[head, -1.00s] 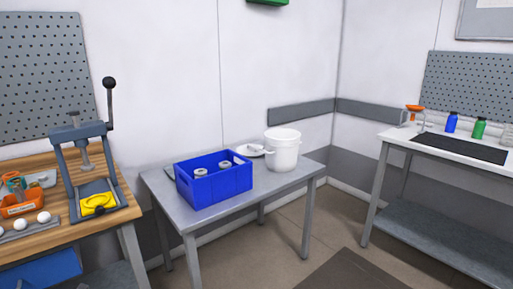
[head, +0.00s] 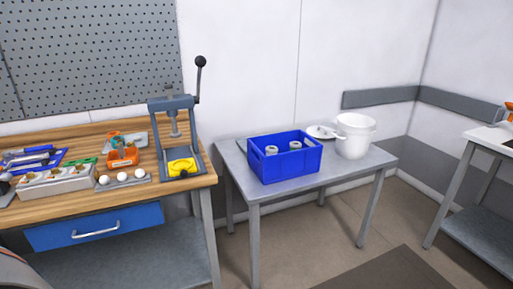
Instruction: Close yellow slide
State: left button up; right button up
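The yellow slide (head: 181,167) sits low in the base of the grey lever press (head: 173,125), at the right end of the wooden workbench in the head view. A dark knob (head: 183,174) shows at its front. I cannot tell how far the slide is out. The press's lever with a black ball (head: 201,62) stands up at its right side. Neither of my grippers is in view.
On the wooden workbench (head: 200,188) are an orange holder (head: 122,156), white balls (head: 122,177) and a grey box (head: 58,181). A metal table (head: 235,160) to the right bears a blue crate (head: 262,167) and a white bucket (head: 355,140). Floor (head: 300,230) is clear in front.

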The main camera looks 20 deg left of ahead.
aim_at(182, 168)
jog(key=u, duration=1.35)
